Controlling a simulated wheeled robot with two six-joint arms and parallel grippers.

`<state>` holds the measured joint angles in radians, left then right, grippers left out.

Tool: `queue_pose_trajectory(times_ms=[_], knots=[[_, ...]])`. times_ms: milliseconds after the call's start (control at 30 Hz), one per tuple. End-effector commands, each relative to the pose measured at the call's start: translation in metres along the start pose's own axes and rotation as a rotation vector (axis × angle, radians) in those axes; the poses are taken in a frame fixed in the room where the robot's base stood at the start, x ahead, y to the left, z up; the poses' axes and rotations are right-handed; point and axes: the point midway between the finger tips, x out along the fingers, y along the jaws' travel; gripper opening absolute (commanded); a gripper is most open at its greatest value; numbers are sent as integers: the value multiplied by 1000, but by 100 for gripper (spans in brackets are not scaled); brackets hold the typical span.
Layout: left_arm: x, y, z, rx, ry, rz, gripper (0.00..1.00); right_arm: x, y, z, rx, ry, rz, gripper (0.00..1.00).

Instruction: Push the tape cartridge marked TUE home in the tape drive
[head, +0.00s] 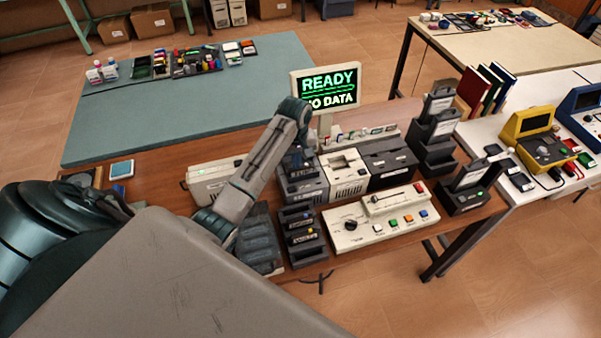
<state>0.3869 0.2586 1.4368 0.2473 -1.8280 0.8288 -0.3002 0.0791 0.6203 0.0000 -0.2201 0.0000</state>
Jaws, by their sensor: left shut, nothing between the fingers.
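My left arm comes in from the left and bends down over the row of machines. My left gripper (300,163) is shut and empty, at the dark grey unit (303,186) at the left of the row. This unit may be the tape drive. The gripper hides part of its top, so I cannot tell whether a cartridge is in its slot or whether the fingers touch one. A black rack (302,238) in front holds several dark cartridges with small labels. No TUE mark is readable. My right gripper is not in view.
A screen (326,88) behind reads "READY" and "NO DATA". A beige unit (345,174) and a black unit (388,163) stand right of the gripper. A cream control panel (380,219) with coloured buttons lies in front. Dark stepped stands (433,150) are farther right.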

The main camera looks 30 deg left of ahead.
Motion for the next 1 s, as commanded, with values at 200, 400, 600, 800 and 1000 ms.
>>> queue_pose_trajectory(times_ms=[200, 400, 600, 800, 1000], knots=[[0, 0, 0, 0, 0, 0, 0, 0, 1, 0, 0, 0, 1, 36], [2, 0, 0, 0, 0, 0, 0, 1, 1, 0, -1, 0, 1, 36], [7, 0, 0, 0, -1, 0, 0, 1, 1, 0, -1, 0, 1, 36], [11, 0, 0, 0, 0, 0, 0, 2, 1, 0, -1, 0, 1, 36], [15, 0, 0, 0, -1, 0, 0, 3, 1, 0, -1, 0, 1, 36]])
